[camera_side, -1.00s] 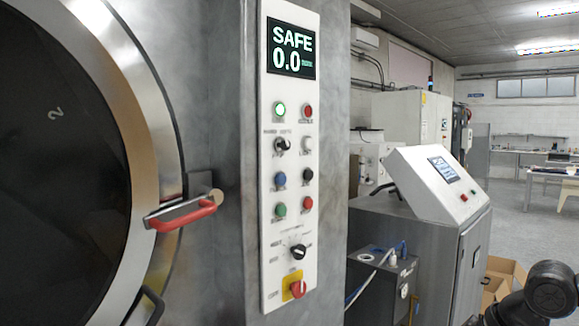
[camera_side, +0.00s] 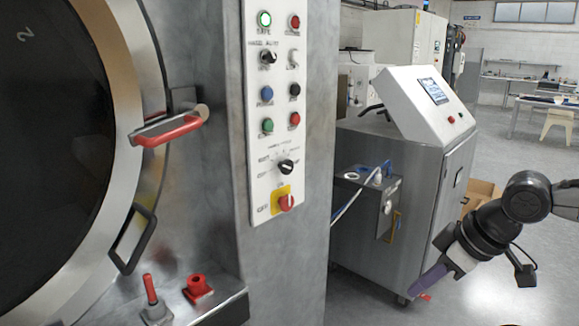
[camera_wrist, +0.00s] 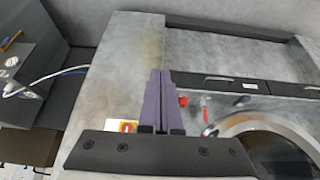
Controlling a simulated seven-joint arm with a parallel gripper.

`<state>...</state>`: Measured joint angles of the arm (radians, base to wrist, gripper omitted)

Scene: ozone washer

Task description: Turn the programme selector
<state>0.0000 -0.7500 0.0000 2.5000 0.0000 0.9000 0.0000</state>
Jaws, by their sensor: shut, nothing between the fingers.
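The programme selector looks to be the black rotary knob (camera_side: 286,166) with small labels around it, low on the white control panel (camera_side: 258,205). Its labels are too small to read surely. Below it is a red switch (camera_side: 286,202) on a yellow plate. My gripper (camera_side: 416,292) is at the lower right of the side view, apart from the panel, with its purple fingers pointing down and left. In the wrist view the purple fingers (camera_wrist: 161,74) lie together and empty. There a yellow and red part of the panel (camera_wrist: 122,126) shows beside them; the selector is not visible.
The washer door's red handle (camera_side: 168,130) sticks out left of the panel. Red fittings (camera_side: 197,288) stand on a ledge below. A grey cabinet (camera_side: 415,170) with a sloped console is behind, right of the panel. Open space lies between panel and gripper.

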